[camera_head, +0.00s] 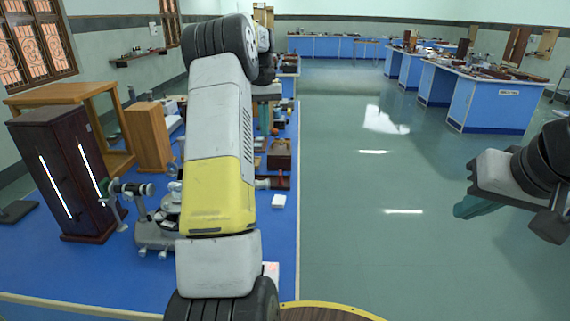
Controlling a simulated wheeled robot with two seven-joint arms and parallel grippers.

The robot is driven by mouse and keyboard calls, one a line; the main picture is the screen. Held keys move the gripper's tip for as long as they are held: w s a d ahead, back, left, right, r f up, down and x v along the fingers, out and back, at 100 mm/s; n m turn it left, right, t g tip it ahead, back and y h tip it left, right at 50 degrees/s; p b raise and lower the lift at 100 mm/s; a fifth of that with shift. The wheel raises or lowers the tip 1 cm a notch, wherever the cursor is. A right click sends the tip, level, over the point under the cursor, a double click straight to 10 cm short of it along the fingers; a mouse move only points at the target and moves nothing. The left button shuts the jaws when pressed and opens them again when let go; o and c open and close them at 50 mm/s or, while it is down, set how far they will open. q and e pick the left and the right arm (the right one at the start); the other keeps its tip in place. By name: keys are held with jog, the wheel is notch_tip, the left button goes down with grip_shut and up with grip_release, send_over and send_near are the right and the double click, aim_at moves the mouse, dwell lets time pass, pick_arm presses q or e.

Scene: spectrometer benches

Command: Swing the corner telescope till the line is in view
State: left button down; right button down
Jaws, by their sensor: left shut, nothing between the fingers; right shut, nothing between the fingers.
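A spectrometer (155,232) with a grey base stands on the blue bench at the left. A short dark tube (132,188) on it points at a tall dark cabinet (55,180) with two bright vertical lines. My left arm covers the instrument's right part, so I cannot tell which tube is the telescope. A small tube end (262,183) shows just right of that arm. My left gripper (265,102) is partly hidden behind the arm, shut and empty, beyond the spectrometer in the picture. My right gripper (475,207) is shut and empty over the floor at the right, far from the bench.
The blue bench (60,265) also carries a wooden frame (100,90), a wooden box (150,137), a small white block (278,201) and several small dark items. Other blue benches (495,105) stand at the back right. The green floor (370,230) between is clear.

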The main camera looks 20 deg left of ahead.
pick_arm(q)
jog(key=s+d+f, duration=0.1)
jog(key=s+f, duration=0.1)
jog(key=f, duration=0.3)
jog(key=s+d+f, duration=0.1)
jog(key=s+f, duration=0.1)
jog(key=f, duration=0.4)
jog(key=shift+s+d+f, duration=0.25)
jog(key=shift+s, duration=0.15)
jog(key=s+d+m+y, duration=0.1)
jog(key=s+d+m, duration=0.2)
jog(key=s+m, duration=0.7)
jog(key=shift+s+d+y, duration=0.35)
jog(key=shift+s+y, duration=0.05)
jog(key=shift+s, duration=6.05)
